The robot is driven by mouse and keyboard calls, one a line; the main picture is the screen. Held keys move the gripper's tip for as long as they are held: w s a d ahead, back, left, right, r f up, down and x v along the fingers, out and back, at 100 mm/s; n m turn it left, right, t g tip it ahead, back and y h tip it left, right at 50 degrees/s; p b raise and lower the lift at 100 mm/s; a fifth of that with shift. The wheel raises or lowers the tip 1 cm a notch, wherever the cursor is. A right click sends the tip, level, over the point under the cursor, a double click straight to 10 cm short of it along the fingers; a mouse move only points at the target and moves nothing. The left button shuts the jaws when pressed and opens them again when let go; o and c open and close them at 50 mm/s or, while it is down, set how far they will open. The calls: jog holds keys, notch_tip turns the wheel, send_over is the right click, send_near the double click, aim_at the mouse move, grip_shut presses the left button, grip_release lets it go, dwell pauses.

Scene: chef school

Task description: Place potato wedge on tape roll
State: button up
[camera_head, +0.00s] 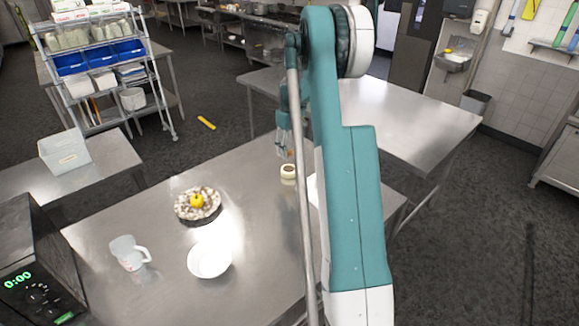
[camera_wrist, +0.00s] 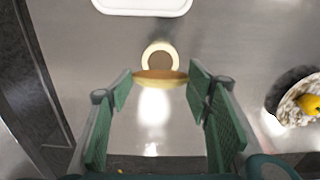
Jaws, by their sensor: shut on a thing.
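The potato wedge (camera_wrist: 160,79) is a brown-and-yellow curved piece in the wrist view, held crosswise between the green finger pads of my gripper (camera_wrist: 160,84). The tape roll (camera_wrist: 147,54) is a pale ring lying flat on the metal table, just beyond the wedge in the wrist view. The wedge overlaps its near edge in that picture; the height gap is unclear. In the head view the tape roll (camera_head: 288,171) sits near the table's far edge, with my gripper (camera_head: 283,143) beside and above it, partly hidden by my arm. The wedge cannot be made out there.
A patterned bowl (camera_head: 184,211) holds a yellow fruit (camera_head: 197,201). A white bowl (camera_head: 209,260), a mug (camera_head: 127,253) and a black appliance (camera_head: 38,275) stand nearer. A white tray (camera_wrist: 140,7) lies past the tape roll. The table (camera_head: 245,195) around the roll is mostly clear.

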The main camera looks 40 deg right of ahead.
send_over(290, 169)
jog(key=shift+f, duration=2.4)
jog(key=shift+f, duration=1.9)
jog(key=shift+f, duration=0.1)
jog(key=o, duration=0.9)
notch_tip(290, 169, up, 12)
jog(key=shift+r, duration=0.15)
